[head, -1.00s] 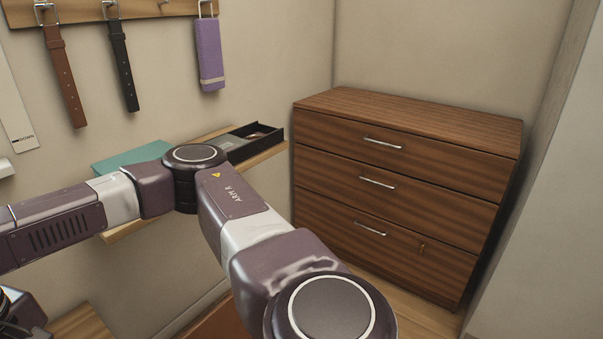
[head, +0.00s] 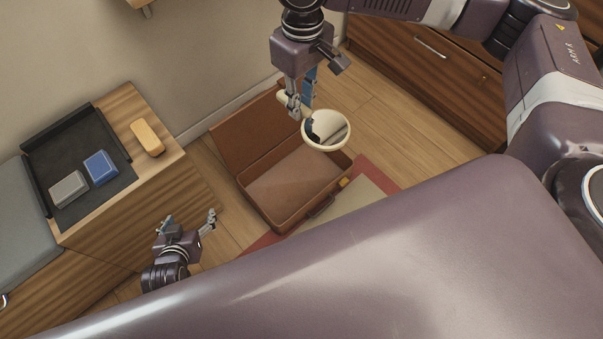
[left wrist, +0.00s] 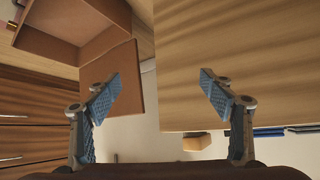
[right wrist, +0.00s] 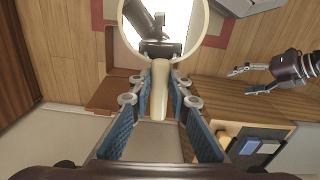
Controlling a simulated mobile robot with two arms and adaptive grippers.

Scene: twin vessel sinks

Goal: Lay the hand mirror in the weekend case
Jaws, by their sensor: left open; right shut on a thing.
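The cream hand mirror (head: 346,141) is held by its handle in my right gripper (head: 302,106), which is shut on it. In the head view its round head overlaps the case's far right corner; it appears raised above it. The right wrist view shows the handle (right wrist: 158,95) between the fingers of my right gripper (right wrist: 158,82). The brown weekend case (head: 275,200) lies open on the floor, its lid (head: 232,137) folded back toward the wall. The visible interior looks empty. The case (left wrist: 65,47) also shows in the left wrist view. My left gripper (head: 188,222) is open and empty, left of the case.
A wooden bench (head: 135,110) at left carries a black tray (head: 75,140) with a grey box (head: 68,189) and a blue box (head: 101,167), plus a tan block (head: 147,137). A wooden drawer unit (head: 400,60) stands at upper right. A red-bordered rug (head: 378,172) lies beside the case.

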